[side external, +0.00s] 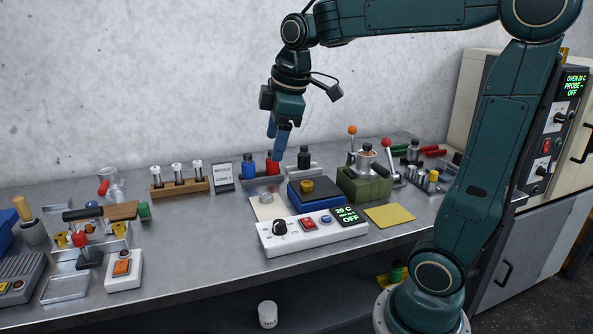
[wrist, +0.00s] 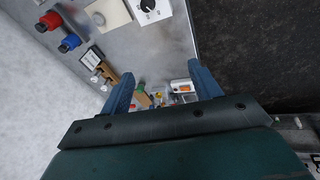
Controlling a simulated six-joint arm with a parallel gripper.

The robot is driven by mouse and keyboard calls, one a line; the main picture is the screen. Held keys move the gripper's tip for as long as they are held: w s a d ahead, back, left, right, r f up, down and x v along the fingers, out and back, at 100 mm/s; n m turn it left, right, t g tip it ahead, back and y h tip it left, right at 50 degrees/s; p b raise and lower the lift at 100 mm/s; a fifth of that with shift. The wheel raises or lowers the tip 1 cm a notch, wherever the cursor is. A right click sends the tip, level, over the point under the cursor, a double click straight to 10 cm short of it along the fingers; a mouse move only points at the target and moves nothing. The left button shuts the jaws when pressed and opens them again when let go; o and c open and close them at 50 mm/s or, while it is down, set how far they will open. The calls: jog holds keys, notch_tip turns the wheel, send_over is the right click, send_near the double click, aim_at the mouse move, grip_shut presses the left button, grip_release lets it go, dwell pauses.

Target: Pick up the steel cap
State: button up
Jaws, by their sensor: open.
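A small round grey piece (side external: 267,198), which looks like the steel cap, sits on a cream square pad (side external: 266,210) in the side view. In the wrist view a small round grey piece (wrist: 98,19) lies on the pale pad (wrist: 113,12) at the top. My gripper (side external: 277,143) hangs above the back of the bench, higher than the pad and apart from it. In the wrist view its two blue fingers (wrist: 161,70) are spread with nothing held between them.
Red (side external: 272,164) and blue (side external: 248,168) bottles stand in a tray below my gripper. A blue block with a brass piece (side external: 306,186) is right of the pad. A white control box (side external: 290,236) is in front. A wooden vial rack (side external: 181,186) stands left.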

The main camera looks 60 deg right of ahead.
jog(key=w+d+f+n+g, duration=0.2)
jog(key=w+d+f+n, duration=0.3)
jog(key=w+d, duration=0.55)
jog(key=n+g, duration=0.1)
jog(key=n, duration=0.6)
send_over(266, 195)
jog(key=shift+y, duration=0.4)
notch_tip(266, 195, down, 18)
jog(key=shift+s+r, duration=0.15)
jog(key=shift+f, duration=0.5)
jog(key=shift+f, duration=2.6)
jog(key=shift+c, duration=0.2)
jog(key=shift+w, duration=0.2)
jog(key=c, duration=1.1)
